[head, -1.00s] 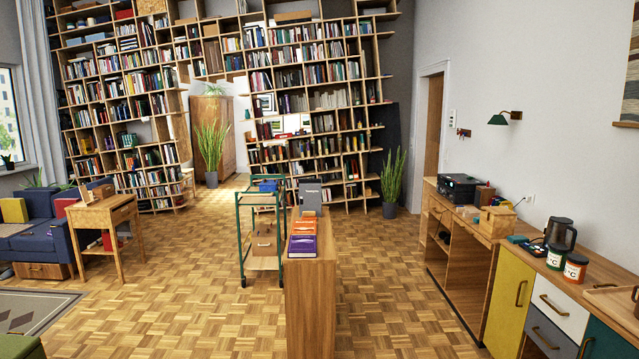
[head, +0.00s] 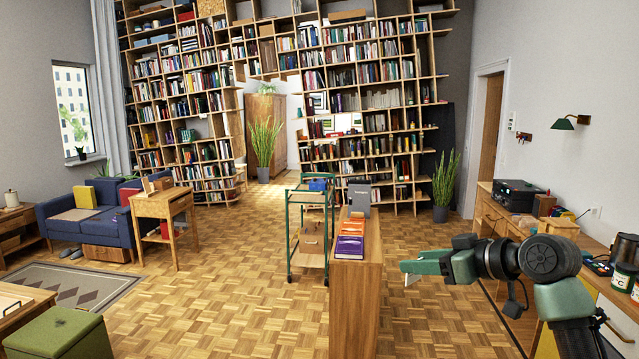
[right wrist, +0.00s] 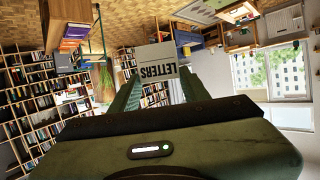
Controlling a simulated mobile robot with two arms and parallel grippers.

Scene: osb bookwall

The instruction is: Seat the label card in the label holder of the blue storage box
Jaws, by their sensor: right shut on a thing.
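The label card (right wrist: 157,62) is white with the dark word LETTERS, upside down in the right wrist view. My right gripper (head: 412,267) is shut on it, with the card between the two green fingers (right wrist: 125,95). In the head view this gripper is at the right, pointing left, in front of and beside the low wooden bookcase. A small blue box (head: 318,184) sits on the top shelf of the green trolley, well away from the gripper; it looks like the blue storage box. Its label holder is too small to make out. My left gripper is not in view.
The green trolley (head: 290,240) stands left of the low bookcase (head: 350,290), which has several books on top. A side table (head: 162,207) and a blue sofa (head: 70,232) are at left, a green ottoman (head: 62,335) at front left. Parquet floor between is free.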

